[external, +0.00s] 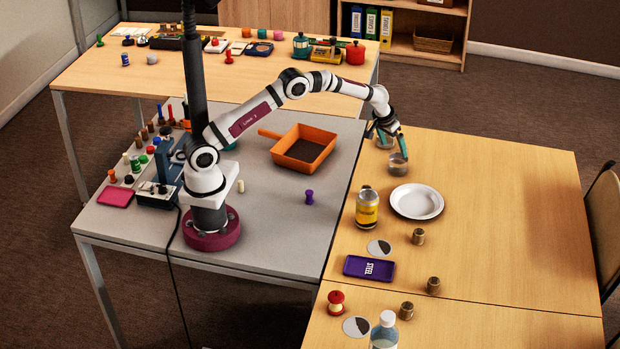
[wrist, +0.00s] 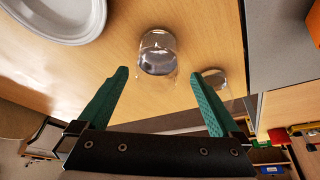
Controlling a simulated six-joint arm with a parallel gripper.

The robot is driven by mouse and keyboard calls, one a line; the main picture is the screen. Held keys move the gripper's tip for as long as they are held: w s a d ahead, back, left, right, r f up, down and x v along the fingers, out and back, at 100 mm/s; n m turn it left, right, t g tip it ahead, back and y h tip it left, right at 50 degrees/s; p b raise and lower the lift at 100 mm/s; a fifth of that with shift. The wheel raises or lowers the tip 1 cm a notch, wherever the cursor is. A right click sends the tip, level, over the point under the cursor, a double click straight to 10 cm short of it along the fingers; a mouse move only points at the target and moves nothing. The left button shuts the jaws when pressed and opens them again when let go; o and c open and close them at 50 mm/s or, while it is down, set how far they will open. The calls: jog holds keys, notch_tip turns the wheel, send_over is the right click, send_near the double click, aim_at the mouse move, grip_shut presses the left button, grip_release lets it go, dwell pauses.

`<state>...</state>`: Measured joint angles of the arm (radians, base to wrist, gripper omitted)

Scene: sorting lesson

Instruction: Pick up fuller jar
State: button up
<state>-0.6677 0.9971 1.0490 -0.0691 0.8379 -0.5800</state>
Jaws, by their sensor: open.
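Two clear glass jars stand on the wooden table. The nearer jar (external: 397,164) holds grey contents; in the wrist view this jar (wrist: 157,56) lies ahead of and between the fingertips. The other jar (external: 384,143) is just behind it, partly hidden by my gripper; in the wrist view this jar (wrist: 212,79) shows beside the right finger, partly covered by it. I cannot tell its fill level clearly. My gripper (external: 387,143) is open and empty, above and close to the jars; its teal fingers (wrist: 159,75) are spread wider than the nearer jar.
A purple tray (external: 369,268) and several small brown pots are farther forward. An orange pan (external: 304,148) is on the grey table. The table right of the jars is clear.

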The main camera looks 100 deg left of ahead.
jog(key=x, duration=0.6)
jog(key=shift+w+a+r, duration=0.2)
jog(key=shift+w, duration=0.2)
jog(key=c, duration=1.5)
jog(key=shift+r, duration=0.1)
jog(key=shift+r, duration=0.85)
notch_tip(320, 180, up, 3)
send_near(399, 154)
jog(key=w+d, duration=0.4)
jog(key=d, duration=0.1)
jog(key=shift+d+f, duration=0.25)
